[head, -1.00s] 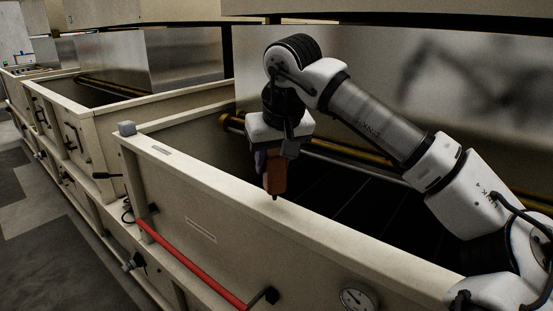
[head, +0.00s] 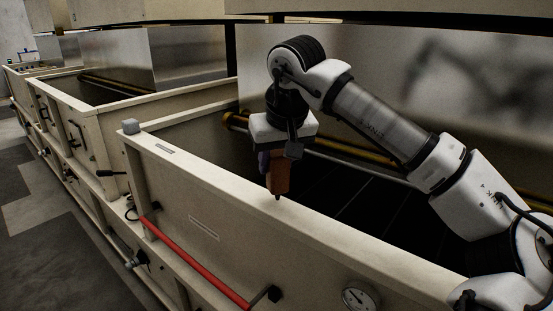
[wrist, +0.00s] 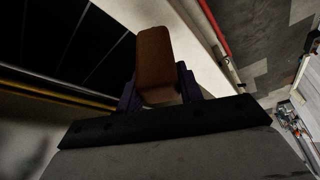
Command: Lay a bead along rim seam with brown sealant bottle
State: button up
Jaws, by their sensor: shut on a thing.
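The brown sealant bottle (head: 279,176) points nozzle-down in my gripper (head: 272,166). Its dark tip is at or just above the hopper's front rim (head: 330,228); I cannot tell whether it touches. In the wrist view the bottle (wrist: 154,62) sits between the two purple fingers of my gripper (wrist: 160,88), which are shut on it, and the pale rim (wrist: 178,28) runs past beyond it. The nozzle is hidden in the wrist view. No seam line or laid bead can be made out on the rim.
The hopper's dark inside (head: 345,195) lies behind the rim, with a brass-coloured rod (head: 375,160) along its back. A red bar (head: 195,264) and a gauge (head: 356,299) are on the front wall.

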jog(key=shift+f, duration=0.2)
jog(key=shift+f+b, duration=0.45)
jog(key=shift+f, duration=0.2)
jog(key=shift+r, duration=0.1)
jog(key=shift+s+d, duration=0.1)
jog(key=shift+s+d, duration=0.6)
jog(key=shift+d, duration=0.3)
jog(key=shift+s+d, duration=0.6)
jog(key=shift+d, duration=0.3)
jog(key=shift+s+d+b, duration=0.2)
jog(key=shift+s+d, duration=0.45)
jog(key=shift+d, duration=0.3)
jog(key=shift+s+d+b, duration=0.15)
jog(key=shift+s+d, duration=0.45)
jog(key=shift+d, duration=0.3)
